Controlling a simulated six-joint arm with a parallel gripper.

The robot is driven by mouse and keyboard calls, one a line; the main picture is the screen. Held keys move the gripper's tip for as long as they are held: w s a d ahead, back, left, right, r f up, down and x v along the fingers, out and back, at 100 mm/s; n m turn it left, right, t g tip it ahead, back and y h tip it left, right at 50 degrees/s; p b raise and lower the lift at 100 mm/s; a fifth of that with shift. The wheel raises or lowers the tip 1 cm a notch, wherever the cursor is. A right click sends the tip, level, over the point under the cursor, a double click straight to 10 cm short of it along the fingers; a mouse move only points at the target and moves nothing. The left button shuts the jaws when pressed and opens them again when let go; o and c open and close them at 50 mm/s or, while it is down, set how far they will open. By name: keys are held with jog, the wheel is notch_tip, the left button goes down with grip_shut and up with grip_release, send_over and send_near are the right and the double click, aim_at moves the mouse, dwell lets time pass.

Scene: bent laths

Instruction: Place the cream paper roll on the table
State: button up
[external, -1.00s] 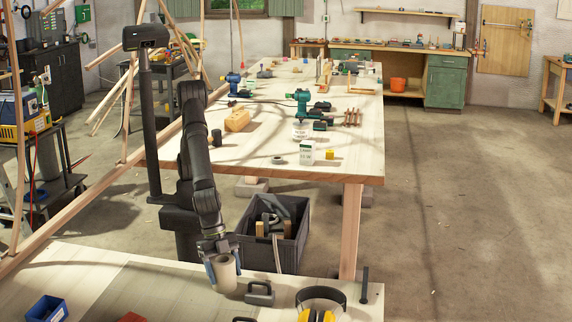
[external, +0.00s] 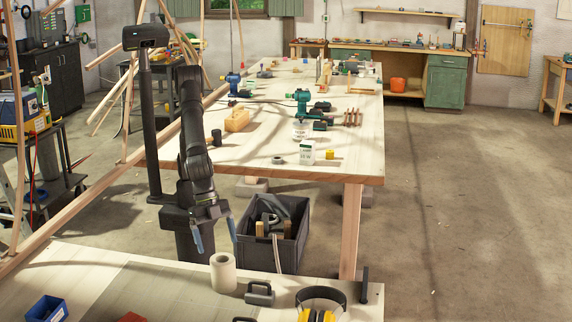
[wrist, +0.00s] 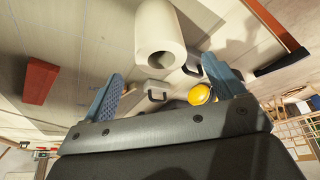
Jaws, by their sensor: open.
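The cream paper roll (external: 223,273) stands upright on the near table (external: 150,290), close to its far edge, just left of a dark grey object with a handle. In the wrist view the roll (wrist: 160,40) shows its open end, beyond and between my fingers. My gripper (external: 214,240) is open and empty, above and a little behind the roll, clear of it. Its two blue fingers also show spread apart in the wrist view (wrist: 172,88).
A dark grey handled object (external: 260,294) stands right beside the roll. Yellow ear muffs (external: 318,312) and a blue bin (external: 47,309) are on the same table. A grey crate (external: 272,235) stands on the floor behind it. Bare tabletop lies left of the roll.

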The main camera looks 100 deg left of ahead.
aim_at(223, 260)
jog(key=v, duration=0.2)
jog(key=shift+s+a+r, duration=0.1)
jog(key=shift+r, duration=0.15)
jog(key=x, duration=1.1)
jog(key=shift+f, duration=0.4)
jog(key=shift+w+d+r, duration=0.1)
jog(key=shift+w+d, duration=0.15)
jog(key=shift+r, duration=1.75)
jog(key=shift+o, duration=1.4)
